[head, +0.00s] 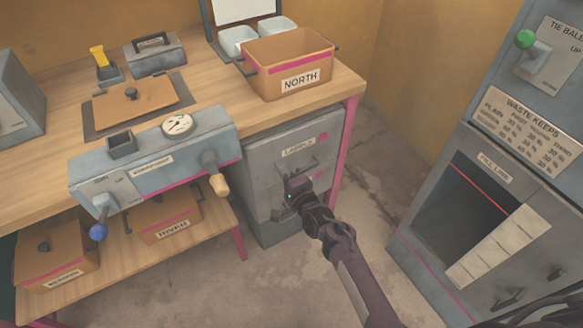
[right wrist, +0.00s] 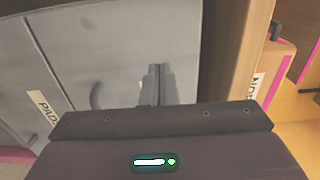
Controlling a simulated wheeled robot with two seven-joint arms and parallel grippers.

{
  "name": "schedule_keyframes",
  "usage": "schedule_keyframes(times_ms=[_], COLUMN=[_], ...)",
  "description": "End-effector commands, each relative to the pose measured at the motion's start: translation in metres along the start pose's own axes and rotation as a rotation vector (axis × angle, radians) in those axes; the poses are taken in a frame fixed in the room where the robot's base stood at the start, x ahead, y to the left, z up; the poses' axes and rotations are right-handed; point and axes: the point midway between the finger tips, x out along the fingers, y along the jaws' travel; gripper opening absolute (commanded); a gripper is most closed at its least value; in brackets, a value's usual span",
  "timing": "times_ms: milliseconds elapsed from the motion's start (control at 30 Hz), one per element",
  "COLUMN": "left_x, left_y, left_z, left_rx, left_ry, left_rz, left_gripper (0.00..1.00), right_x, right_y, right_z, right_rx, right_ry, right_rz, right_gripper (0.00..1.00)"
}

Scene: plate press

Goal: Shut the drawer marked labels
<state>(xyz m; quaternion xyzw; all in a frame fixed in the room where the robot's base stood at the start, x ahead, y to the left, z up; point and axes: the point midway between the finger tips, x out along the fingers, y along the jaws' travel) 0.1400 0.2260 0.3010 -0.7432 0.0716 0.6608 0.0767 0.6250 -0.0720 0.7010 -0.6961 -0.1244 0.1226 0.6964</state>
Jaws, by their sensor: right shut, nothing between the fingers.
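The drawer marked LABELS (head: 298,147) is the upper drawer of a grey cabinet under the right end of the workbench. In the head view its front shows its name plate and a pink dot; I cannot tell how far it stands out. My right gripper (head: 297,183) is in front of the cabinet, just below the name plate, and hides part of the front. In the right wrist view my right gripper (right wrist: 160,72) is shut and empty, its fingers pointing at grey panels. Contact cannot be told. My left gripper is out of view.
A lower drawer marked PADS (right wrist: 46,106) shows in the right wrist view. A box marked NORTH (head: 288,62) stands on the bench above. A grey machine with a wooden-handled lever (head: 216,175) is to the left. Open floor (head: 350,185) lies between the cabinet and the machine at right.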

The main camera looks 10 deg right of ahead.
Motion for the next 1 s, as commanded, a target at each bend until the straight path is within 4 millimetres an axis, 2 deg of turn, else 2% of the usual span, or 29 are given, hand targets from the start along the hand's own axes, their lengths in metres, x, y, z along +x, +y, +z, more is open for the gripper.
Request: schedule_keyframes(times_ms=[100, 200, 300, 400, 600, 767, 867, 967, 1000], left_x=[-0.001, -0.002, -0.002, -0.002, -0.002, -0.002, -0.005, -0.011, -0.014], left_y=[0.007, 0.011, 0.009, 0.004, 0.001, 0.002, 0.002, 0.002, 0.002], left_z=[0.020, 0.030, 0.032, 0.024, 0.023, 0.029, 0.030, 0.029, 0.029], left_rx=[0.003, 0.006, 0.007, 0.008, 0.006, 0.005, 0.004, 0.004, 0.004], left_ry=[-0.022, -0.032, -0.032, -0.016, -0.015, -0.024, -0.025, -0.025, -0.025], left_rz=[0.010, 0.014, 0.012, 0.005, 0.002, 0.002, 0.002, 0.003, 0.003], left_gripper=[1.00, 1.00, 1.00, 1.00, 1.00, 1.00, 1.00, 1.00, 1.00], right_x=[-0.023, -0.043, -0.062, -0.080, -0.099, -0.102, -0.107, -0.123, -0.134], right_y=[0.001, 0.002, 0.002, 0.002, 0.002, 0.003, 0.021, 0.064, 0.087], right_z=[0.000, -0.001, 0.000, 0.000, 0.000, 0.000, 0.003, 0.011, 0.015], right_rx=[0.001, 0.000, 0.000, 0.000, 0.000, -0.003, -0.041, -0.143, -0.201], right_ry=[0.001, 0.002, 0.001, 0.001, 0.000, -0.001, -0.005, -0.025, -0.042], right_rz=[0.004, 0.004, 0.005, 0.005, 0.004, 0.008, 0.058, 0.182, 0.248], right_gripper=[0.00, 0.00, 0.00, 0.00, 0.00, 0.00, 0.00, 0.00, 0.00])
